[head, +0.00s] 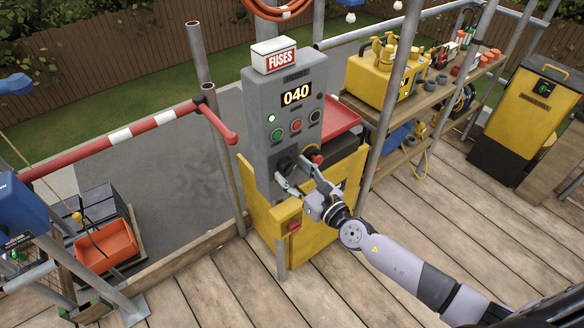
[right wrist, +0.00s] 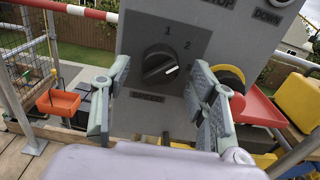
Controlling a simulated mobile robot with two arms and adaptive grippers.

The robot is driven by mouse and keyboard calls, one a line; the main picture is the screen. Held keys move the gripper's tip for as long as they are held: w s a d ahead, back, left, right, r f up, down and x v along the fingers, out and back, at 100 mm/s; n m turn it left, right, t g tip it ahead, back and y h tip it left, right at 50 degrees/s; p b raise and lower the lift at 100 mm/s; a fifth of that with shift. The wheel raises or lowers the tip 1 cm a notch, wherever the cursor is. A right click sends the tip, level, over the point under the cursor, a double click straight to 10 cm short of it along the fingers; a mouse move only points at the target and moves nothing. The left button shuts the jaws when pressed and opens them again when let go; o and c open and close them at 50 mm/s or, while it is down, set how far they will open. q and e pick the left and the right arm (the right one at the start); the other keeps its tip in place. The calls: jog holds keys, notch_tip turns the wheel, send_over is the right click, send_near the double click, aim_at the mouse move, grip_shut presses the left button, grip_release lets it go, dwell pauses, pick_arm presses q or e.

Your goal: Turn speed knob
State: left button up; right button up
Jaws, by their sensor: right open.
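The speed knob (right wrist: 160,66) is a round black dial on the grey control box, with a pale pointer line and the numbers 1, 2 and 3 around it. In the wrist view its line slants toward the right side, near the 3. In the head view the knob (head: 287,163) is low on the control box (head: 262,100), whose display reads 040. My right gripper (head: 293,172) is open in front of the knob. In the wrist view its two fingers (right wrist: 158,98) stand either side of the knob, apart from it. My left gripper is not in view.
A red knob on a yellow ring (right wrist: 235,90) is close to the right finger. A FUSES box (head: 275,57) sits on top of the control box. A red and white barrier (head: 130,133) is at left; a tool shelf (head: 430,100) stands at right.

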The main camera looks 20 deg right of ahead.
jog(key=shift+w+a, duration=0.15)
jog(key=shift+w, duration=0.3)
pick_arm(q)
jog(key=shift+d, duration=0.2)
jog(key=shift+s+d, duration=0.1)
pick_arm(e)
jog(key=c, duration=1.2)
